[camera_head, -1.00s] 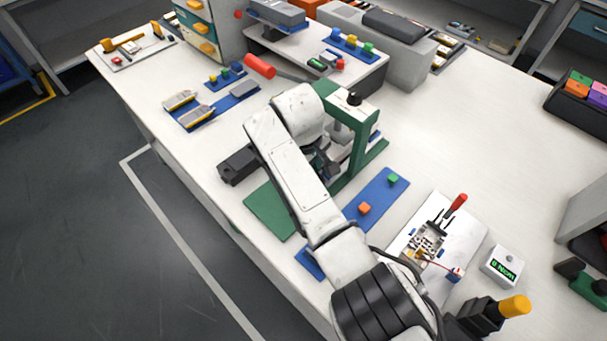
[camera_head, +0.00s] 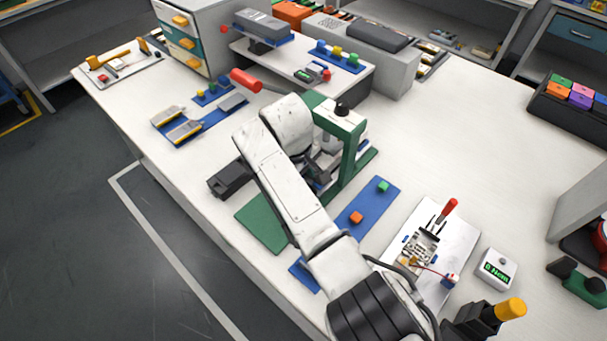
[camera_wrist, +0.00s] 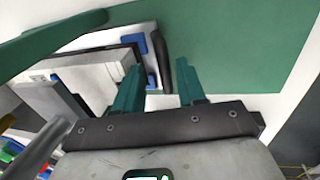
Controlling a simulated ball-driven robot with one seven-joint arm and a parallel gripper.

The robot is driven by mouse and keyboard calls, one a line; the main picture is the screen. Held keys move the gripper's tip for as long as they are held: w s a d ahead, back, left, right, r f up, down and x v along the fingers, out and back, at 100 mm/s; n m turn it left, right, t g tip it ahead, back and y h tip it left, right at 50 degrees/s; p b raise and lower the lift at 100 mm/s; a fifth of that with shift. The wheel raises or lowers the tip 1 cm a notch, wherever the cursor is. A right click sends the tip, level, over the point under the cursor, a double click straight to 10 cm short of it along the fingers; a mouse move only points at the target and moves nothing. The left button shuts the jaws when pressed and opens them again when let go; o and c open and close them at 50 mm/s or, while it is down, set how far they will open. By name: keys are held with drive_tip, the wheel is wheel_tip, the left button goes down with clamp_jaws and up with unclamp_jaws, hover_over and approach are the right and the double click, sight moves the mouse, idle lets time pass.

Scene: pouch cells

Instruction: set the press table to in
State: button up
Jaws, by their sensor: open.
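The press has a green frame (camera_head: 353,145), a black knob on top and a lever with a red handle (camera_head: 245,80). Its green base plate (camera_head: 262,223) reaches toward the bench's front edge and also shows in the wrist view (camera_wrist: 235,50). In the wrist view, the press table (camera_wrist: 95,75) is a pale plate with blue pieces and a dark bar handle (camera_wrist: 157,45) at its edge. My gripper (camera_wrist: 159,66) is open, with teal fingers; the bar appears between them. Contact cannot be told. In the head view my arm hides the gripper and most of the press table.
A blue mat (camera_head: 365,212) with an orange and a green block lies right of the press. A white board (camera_head: 430,240) with a red-handled tool and a small display box (camera_head: 497,268) are farther right. A blue tray (camera_head: 190,122) with pouch cells lies left.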

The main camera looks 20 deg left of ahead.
wheel_tip(320, 180, up, 10)
drive_tip(key=s, duration=0.1)
drive_tip(key=shift+s+a+r, duration=0.15)
drive_tip(key=shift+s+a, duration=0.2)
idle(0.3)
